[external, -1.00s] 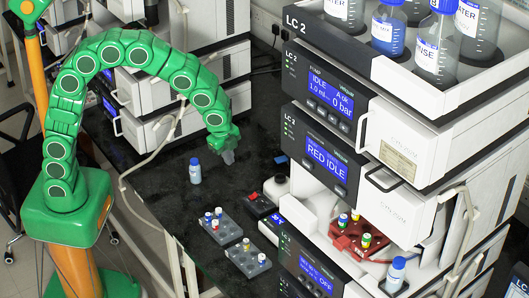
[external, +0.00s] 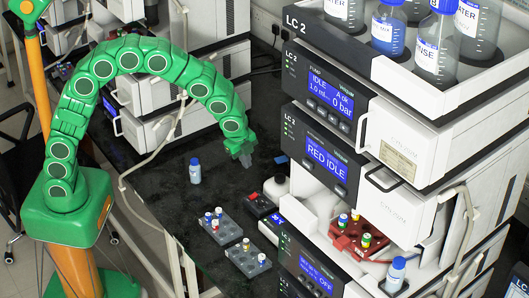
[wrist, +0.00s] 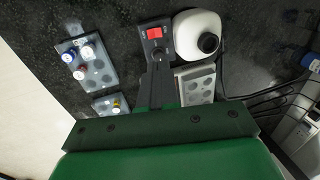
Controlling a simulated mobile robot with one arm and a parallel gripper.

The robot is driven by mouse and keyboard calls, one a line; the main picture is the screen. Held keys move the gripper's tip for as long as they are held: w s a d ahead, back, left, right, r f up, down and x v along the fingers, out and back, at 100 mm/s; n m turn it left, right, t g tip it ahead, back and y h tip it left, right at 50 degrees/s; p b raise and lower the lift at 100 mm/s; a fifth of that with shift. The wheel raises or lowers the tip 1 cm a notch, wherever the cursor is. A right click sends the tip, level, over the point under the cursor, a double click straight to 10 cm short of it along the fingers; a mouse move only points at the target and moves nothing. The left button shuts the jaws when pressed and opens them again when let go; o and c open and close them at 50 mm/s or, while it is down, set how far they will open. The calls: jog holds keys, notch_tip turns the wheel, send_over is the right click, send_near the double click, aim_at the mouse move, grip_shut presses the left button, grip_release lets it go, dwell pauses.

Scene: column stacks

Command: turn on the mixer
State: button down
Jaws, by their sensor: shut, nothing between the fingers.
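The mixer (wrist: 195,24) is a white rounded body with a black round cup on top; in the external view it is the small white and dark unit (external: 276,190) on the black bench beside the instrument stack. A dark control box with a red rocker switch (wrist: 154,33) sits left of it, and it also shows in the external view (external: 256,204). My gripper (external: 246,161) is shut and empty, above the bench and behind the mixer in the external view. In the wrist view my closed fingers (wrist: 161,58) overlap the lower part of the control box, below the red switch.
Grey vial racks (external: 222,228) with coloured caps stand left of and in front of the control box. A blue-capped bottle (external: 195,172) stands farther left. The tall LC instrument stack (external: 330,165) bounds the right side. The bench between bottle and mixer is clear.

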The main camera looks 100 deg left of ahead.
aim_at(252, 196)
jog(key=x, duration=1.3)
jog(key=shift+w+f, duration=0.1)
jog(key=shift+f, duration=0.25)
jog(key=shift+a, duration=0.1)
jog(key=shift+w+f+g+h, duration=0.25)
jog(key=shift+g+h, duration=0.05)
jog(key=shift+s, duration=0.1)
jog(key=shift+s+d, duration=0.1)
jog(key=shift+d, duration=0.15)
jog(key=shift+s+d, duration=0.4)
jog(key=shift+s, duration=0.1)
jog(key=shift+r, duration=0.75)
notch_tip(252, 196, up, 12)
jog(key=s+d, duration=0.2)
